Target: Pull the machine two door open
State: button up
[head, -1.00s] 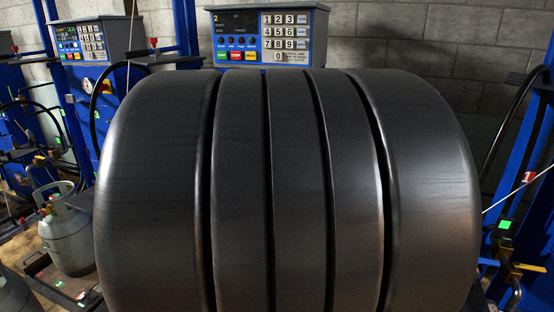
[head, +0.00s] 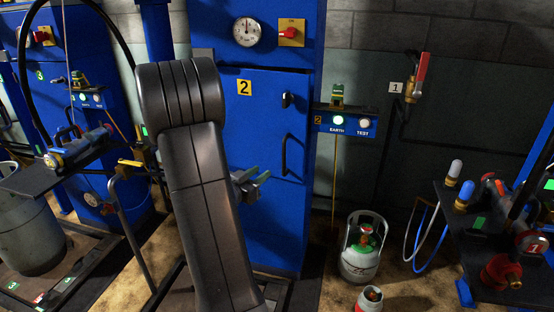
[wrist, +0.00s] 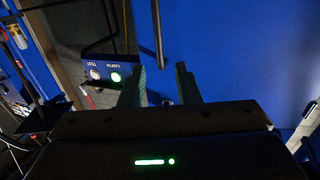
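The blue machine two door (head: 255,125) carries a yellow "2" label and looks shut in the head view. Its dark upright handle (head: 284,154) is on the door's right side, below a small black latch (head: 288,100). My gripper (head: 262,180) is in front of the door, left of and a little below the handle in the picture. In the wrist view, my two fingers (wrist: 158,80) stand apart with nothing between them. The handle (wrist: 158,35) shows beyond the fingertips, roughly in line with the gap, and looks apart from them.
An earth/test box (head: 345,123) sticks out right of the door. A grey-green gas cylinder (head: 361,248) stands on the floor at the right, with a smaller one (head: 370,299) in front. A platform with valves (head: 505,240) is at far right. My arm hides the door's left part.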

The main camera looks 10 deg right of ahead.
aim_at(283, 156)
jog(key=b+x, duration=0.2)
jog(key=x, duration=1.1)
jog(key=shift+w+d, duration=0.15)
jog(key=shift+d, duration=0.2)
jog(key=shift+c, duration=0.4)
grip_shut()
